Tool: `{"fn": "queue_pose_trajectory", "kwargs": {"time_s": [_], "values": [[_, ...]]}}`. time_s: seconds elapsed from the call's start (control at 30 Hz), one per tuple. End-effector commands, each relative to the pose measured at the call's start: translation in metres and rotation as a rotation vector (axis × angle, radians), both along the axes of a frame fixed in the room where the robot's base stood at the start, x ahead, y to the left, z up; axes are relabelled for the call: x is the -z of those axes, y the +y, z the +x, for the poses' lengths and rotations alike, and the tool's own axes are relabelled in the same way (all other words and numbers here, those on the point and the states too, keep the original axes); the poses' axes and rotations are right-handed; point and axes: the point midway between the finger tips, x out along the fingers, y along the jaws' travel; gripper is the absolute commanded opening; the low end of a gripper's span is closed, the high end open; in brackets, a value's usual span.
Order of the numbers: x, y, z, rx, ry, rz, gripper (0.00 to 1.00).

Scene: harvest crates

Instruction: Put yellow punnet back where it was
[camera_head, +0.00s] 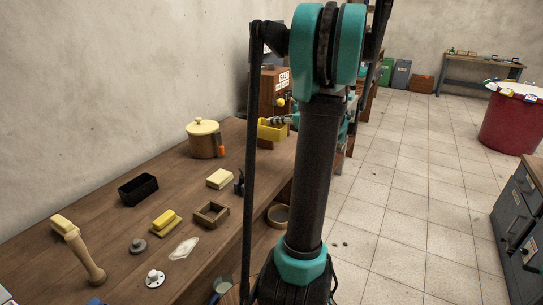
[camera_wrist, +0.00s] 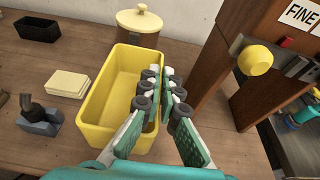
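The yellow punnet (camera_wrist: 97,88) is an open, empty rectangular tub, upright in the wrist view. In the head view the yellow punnet (camera_head: 271,133) shows at the far right end of the wooden bench, partly hidden by my arm. My gripper (camera_wrist: 161,88) straddles its right wall, one finger inside and one outside, and looks shut on that wall. In the head view my gripper (camera_head: 291,120) is mostly hidden behind my arm. I cannot tell whether the punnet's base touches the bench.
A wooden dispenser (camera_wrist: 205,65) with a yellow knob stands right of the punnet. A lidded pot (camera_wrist: 139,27), a pale yellow block (camera_wrist: 68,83), a grey clamp-like tool (camera_wrist: 38,118) and a black tray (camera_wrist: 38,27) are around it. Bare bench (camera_head: 110,190) lies between smaller items.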

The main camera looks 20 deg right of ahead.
Motion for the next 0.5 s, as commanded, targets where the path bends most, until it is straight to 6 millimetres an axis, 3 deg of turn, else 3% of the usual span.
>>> {"fn": "queue_pose_trajectory", "kwargs": {"time_s": [0.3,0.5], "values": [[0.076,0.0,0.001,-0.001,0.0,-0.001,0.0],[0.099,0.0,0.0,-0.001,0.0,-0.001,0.0]]}}
